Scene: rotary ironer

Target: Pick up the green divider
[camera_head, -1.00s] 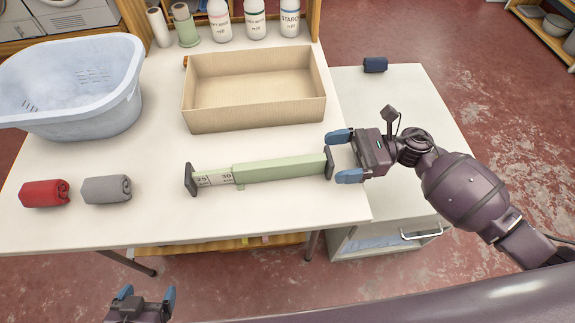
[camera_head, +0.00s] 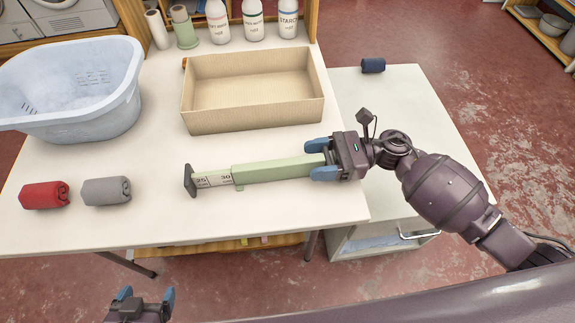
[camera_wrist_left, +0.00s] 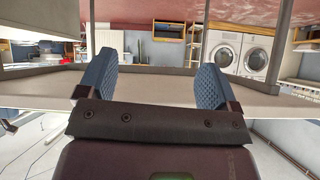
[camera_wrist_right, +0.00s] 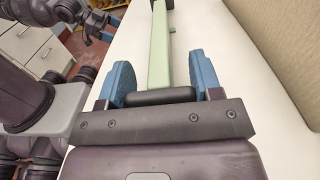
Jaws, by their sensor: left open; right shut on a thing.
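The green divider (camera_head: 276,170) lies on the white table in front of the cardboard box. A ruler-marked strip and a dark end plate (camera_head: 190,180) show at its left end. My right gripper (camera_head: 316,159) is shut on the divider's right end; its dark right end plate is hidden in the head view. In the right wrist view the divider (camera_wrist_right: 160,50) runs away from between the blue fingers, with a dark end piece (camera_wrist_right: 160,97) between them. My left gripper (camera_head: 140,296) is open and empty, low in front of the table.
An open cardboard box (camera_head: 253,118) stands behind the divider. A blue basket (camera_head: 75,115) is at left, with a red roll (camera_head: 44,195) and a grey roll (camera_head: 106,190) before it. Bottles (camera_head: 253,20) stand behind. A navy roll (camera_head: 373,65) lies on the right-hand surface (camera_head: 420,100).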

